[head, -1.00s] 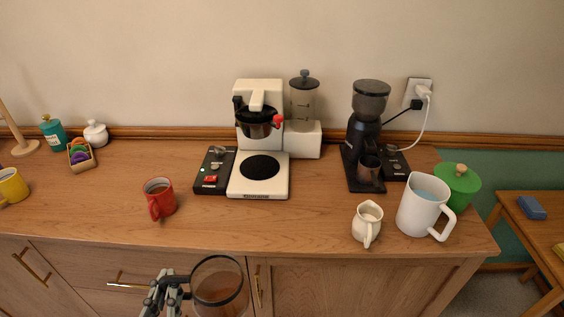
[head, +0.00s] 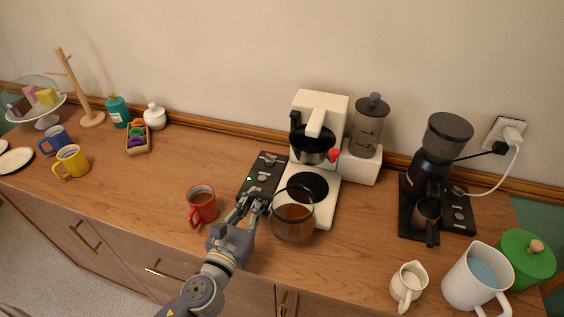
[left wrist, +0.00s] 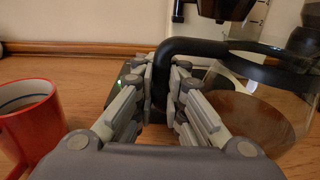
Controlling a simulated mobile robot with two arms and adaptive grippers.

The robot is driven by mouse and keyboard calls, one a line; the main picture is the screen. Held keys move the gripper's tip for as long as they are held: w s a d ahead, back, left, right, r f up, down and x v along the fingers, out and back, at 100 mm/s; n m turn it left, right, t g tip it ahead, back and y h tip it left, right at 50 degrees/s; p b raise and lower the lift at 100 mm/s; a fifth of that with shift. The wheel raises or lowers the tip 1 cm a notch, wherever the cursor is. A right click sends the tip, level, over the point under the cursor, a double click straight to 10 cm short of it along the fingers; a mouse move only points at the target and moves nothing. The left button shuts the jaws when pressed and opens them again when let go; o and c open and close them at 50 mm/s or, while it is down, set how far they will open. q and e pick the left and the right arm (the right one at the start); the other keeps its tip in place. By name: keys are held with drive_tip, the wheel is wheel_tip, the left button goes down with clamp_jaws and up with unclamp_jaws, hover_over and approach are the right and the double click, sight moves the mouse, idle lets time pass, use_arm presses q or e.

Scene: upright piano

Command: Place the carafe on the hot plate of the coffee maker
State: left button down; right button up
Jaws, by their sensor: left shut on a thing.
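The glass carafe (head: 292,222) has a black rim and handle and brown liquid inside. My left gripper (head: 256,196) is shut on its black handle; the left wrist view shows the fingers (left wrist: 163,85) around the handle, with the carafe (left wrist: 250,110) to the right. The carafe is in front of the white coffee maker (head: 320,108). In the head view it overlaps the front left of the base, below the round black hot plate (head: 309,184), which is bare in its visible part. I cannot tell its height above the counter. My right gripper is out of view.
A red mug (head: 202,207) stands just left of my left gripper. The black switch panel (head: 262,176) adjoins the coffee maker's left side. A black grinder (head: 433,160), cream pitcher (head: 408,284) and white jug (head: 473,277) stand to the right.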

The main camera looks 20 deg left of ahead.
use_arm(q)
drive_tip(key=w, duration=0.2)
drive_tip(key=w+p, duration=0.1)
drive_tip(key=w, duration=0.1)
drive_tip(key=shift+d+r, duration=0.15)
drive_tip(key=shift+r, duration=0.1)
drive_tip(key=w, duration=0.5)
drive_tip(key=shift+w+d+f+p, duration=0.2)
drive_tip(key=shift+p, duration=0.15)
drive_tip(key=w, duration=0.5)
drive_tip(key=shift+d, duration=0.15)
drive_tip(key=shift+s+f, duration=0.15)
drive_tip(key=shift+f, duration=0.2)
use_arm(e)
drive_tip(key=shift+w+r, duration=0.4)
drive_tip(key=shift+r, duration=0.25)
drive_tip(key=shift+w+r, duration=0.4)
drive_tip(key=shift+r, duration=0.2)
use_arm(q)
drive_tip(key=shift+s, duration=0.1)
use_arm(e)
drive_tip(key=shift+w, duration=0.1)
